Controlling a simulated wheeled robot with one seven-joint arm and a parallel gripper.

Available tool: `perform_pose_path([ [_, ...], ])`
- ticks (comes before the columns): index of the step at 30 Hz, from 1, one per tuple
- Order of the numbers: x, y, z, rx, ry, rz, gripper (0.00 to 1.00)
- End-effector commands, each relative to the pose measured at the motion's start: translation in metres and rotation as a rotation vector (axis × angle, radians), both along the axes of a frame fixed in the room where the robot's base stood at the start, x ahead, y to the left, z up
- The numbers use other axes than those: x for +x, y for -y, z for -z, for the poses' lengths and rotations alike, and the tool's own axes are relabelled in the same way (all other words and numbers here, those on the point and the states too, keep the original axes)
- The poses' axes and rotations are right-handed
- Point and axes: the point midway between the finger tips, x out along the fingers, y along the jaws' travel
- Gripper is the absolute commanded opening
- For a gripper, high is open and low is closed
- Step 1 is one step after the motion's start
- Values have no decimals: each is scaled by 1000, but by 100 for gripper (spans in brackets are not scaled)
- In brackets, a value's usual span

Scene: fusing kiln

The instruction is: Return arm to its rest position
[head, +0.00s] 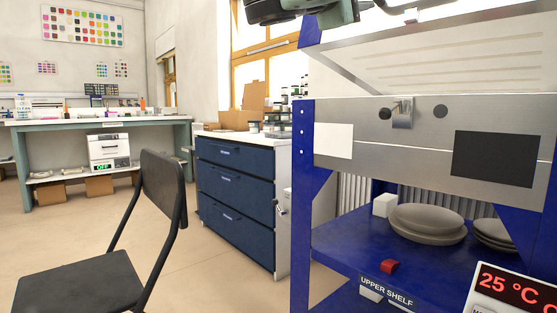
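Dark and grey-green parts of my arm (290,10) show at the top edge, in front of the window and beside the upper frame of the kiln. My gripper and its fingertips are not in this view, so I cannot see whether it holds anything. The kiln (420,150) stands at the right, with a blue frame and a steel front panel.
A black chair (75,285) stands at the front left. A blue drawer cabinet (238,195) stands behind it. A display (510,290) reads 25 °C.

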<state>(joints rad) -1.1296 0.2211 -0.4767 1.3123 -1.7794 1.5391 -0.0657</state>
Motion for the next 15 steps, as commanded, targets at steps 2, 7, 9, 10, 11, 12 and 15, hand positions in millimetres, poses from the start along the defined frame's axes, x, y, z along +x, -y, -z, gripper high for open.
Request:
perform_pose_path([
  [2, 12, 4, 25, 35, -88, -30, 40],
  [7, 32, 8, 131, 205, -408, -149, 40],
  [9, 26, 6, 182, 299, -548, -197, 40],
  [10, 21, 4, 204, 341, -606, -215, 40],
  [11, 15, 3, 224, 387, -662, -231, 40],
  [12, 4, 0, 251, 449, -733, -249, 40],
  [15, -34, -8, 313, 617, -896, -280, 40],
])
